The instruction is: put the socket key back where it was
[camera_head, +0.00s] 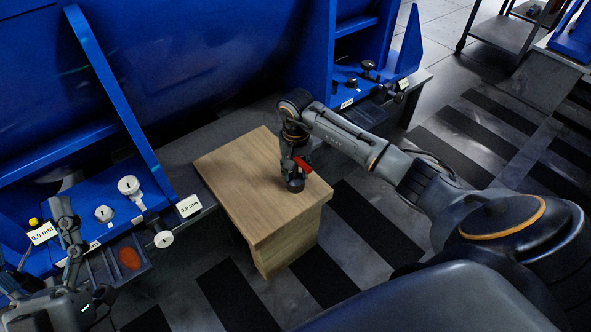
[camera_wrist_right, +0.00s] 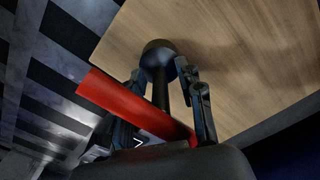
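The socket key (camera_wrist_right: 160,92) has a black shaft, a round dark end and a red bar across it. In the right wrist view its round end points at the wooden top and the red bar lies between the gripper and the wood. My right gripper (camera_wrist_right: 160,72) has its fingers on both sides of the key, close against the round end. In the head view the right gripper (camera_head: 294,168) is over the wooden block, with the key's red bar (camera_head: 303,162) beside it. My left gripper (camera_head: 38,245) is at the lower left, fingers spread and empty.
The wooden block (camera_head: 240,185) has a clear top around the key. Blue machine frames (camera_head: 200,50) rise behind it. Small dark parts (camera_head: 368,66) stand on the ledge at upper right. Striped floor lies right.

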